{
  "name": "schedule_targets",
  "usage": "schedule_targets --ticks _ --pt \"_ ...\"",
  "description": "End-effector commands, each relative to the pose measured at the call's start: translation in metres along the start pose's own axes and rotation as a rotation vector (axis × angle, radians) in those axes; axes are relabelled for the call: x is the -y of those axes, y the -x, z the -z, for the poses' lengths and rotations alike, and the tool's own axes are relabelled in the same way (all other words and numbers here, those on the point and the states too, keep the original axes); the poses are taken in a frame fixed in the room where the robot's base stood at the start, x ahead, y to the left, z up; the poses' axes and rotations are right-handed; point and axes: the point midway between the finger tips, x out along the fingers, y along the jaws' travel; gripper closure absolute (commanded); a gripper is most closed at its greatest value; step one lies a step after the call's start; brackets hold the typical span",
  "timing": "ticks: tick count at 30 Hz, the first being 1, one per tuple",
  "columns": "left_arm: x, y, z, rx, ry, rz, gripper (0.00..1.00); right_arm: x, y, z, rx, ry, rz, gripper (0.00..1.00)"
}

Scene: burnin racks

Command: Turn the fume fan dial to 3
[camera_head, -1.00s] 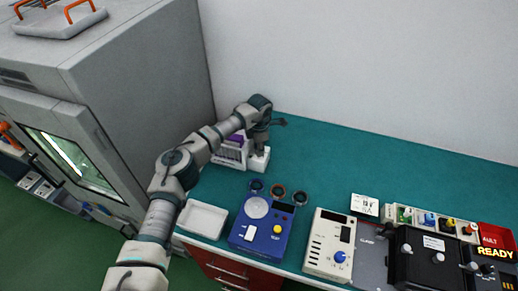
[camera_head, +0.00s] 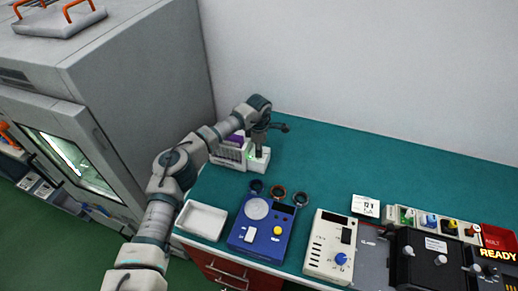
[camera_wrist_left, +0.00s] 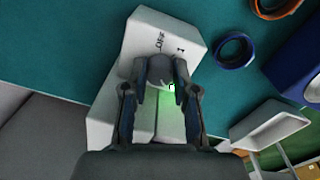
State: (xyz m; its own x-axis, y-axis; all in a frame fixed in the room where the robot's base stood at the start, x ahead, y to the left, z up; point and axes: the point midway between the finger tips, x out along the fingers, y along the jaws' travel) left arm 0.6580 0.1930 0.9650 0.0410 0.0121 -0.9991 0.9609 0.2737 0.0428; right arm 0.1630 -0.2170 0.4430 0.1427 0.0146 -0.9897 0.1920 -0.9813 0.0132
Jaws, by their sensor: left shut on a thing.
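The fume fan dial is a dark grey round knob (camera_wrist_left: 160,68) on a white box (camera_wrist_left: 188,38) in the left wrist view. Black marks on the box beside it read like "OFF" and "1"; other marks are hidden by my gripper. My left gripper (camera_wrist_left: 161,76) is shut on the knob, one finger on each side. A green glow (camera_wrist_left: 168,97) shows on the box near the knob. In the head view the white box (camera_head: 262,161) stands at the back left of the bench, with my left gripper (camera_head: 260,143) above it, hiding the knob. My right gripper is out of view.
A white tray (camera_head: 203,220), a blue device (camera_head: 262,226) and a cream device (camera_head: 329,246) stand along the front edge. Several dark and brown rings (camera_head: 278,191) lie behind the blue device. A grey cabinet (camera_head: 150,85) is at left. The back right of the bench is clear.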

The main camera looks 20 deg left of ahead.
Motion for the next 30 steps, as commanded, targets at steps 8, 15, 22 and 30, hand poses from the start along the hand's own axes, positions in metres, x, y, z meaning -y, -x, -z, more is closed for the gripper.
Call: schedule_targets --ticks 8,15,22,30 --pt "0.001 -0.003 0.001 -0.003 0.000 0.004 0.47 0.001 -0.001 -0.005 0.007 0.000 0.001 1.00" --pt "0.001 0.001 0.000 -0.001 0.000 0.000 0.47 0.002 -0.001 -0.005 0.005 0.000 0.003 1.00" --pt "0.000 0.034 0.000 0.001 0.000 -0.003 0.47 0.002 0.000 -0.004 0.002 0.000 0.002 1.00" --pt "-0.001 0.091 0.000 -0.001 0.000 0.000 0.47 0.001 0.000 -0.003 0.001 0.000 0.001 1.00"
